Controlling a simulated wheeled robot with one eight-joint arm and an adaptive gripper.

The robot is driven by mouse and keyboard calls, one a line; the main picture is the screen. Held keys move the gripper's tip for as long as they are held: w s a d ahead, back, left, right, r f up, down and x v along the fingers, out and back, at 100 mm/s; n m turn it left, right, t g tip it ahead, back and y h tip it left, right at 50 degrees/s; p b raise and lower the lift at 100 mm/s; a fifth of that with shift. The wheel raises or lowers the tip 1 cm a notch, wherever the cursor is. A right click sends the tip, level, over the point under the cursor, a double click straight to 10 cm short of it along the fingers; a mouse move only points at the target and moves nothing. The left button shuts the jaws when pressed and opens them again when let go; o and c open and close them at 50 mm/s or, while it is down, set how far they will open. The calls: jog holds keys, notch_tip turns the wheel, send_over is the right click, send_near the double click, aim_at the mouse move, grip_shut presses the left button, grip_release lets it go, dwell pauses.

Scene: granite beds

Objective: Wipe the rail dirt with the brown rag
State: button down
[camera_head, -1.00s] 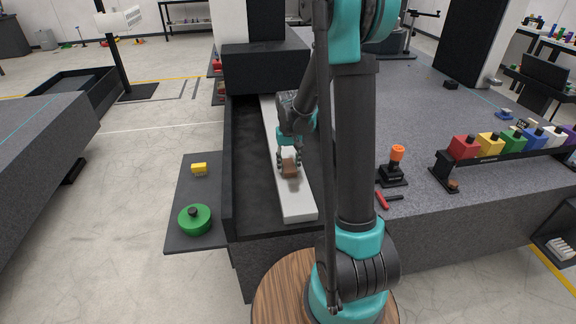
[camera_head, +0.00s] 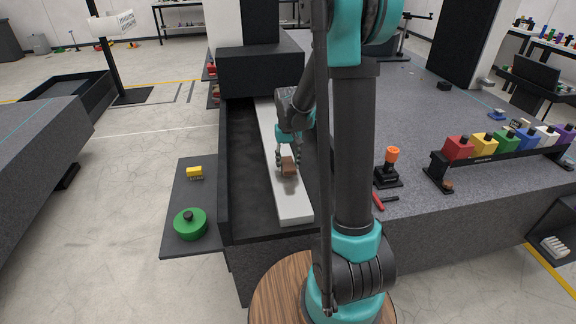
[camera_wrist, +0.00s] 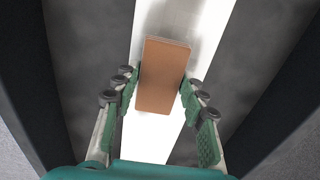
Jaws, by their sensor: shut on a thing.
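The brown rag (camera_head: 289,167) is a small brown block held between the fingertips of my gripper (camera_head: 288,161). In the wrist view the rag (camera_wrist: 163,75) sits between the two green-padded fingers, over the rail (camera_wrist: 152,145). The rail is a long, pale, flat strip (camera_head: 293,208) lying in a dark trough. The rag is at or just above the rail's top; I cannot tell whether it touches. A grey patch (camera_wrist: 178,18) shows on the rail beyond the rag; I cannot tell whether it is dirt or shadow. The rail under the rag is hidden.
Dark trough walls (camera_head: 226,170) stand on either side of the rail. A side shelf at left holds a green round object (camera_head: 190,223) and a yellow block (camera_head: 195,172). An orange-topped joystick (camera_head: 389,165), a red-handled tool (camera_head: 379,201) and coloured blocks (camera_head: 459,147) are at right.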

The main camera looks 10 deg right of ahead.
aim_at(293, 180)
dwell(0.4)
jog(key=r, duration=0.3)
jog(key=d+r, duration=0.1)
jog(key=shift+w+r, duration=0.25)
jog(key=shift+r, duration=0.1)
notch_tip(293, 180, down, 5)
jog(key=shift+s+f, duration=0.2)
jog(key=shift+f, duration=0.05)
jog(key=shift+s+r, duration=0.1)
jog(key=shift+s, duration=2.2)
jog(key=shift+f, duration=0.7)
jog(key=shift+w, duration=0.1)
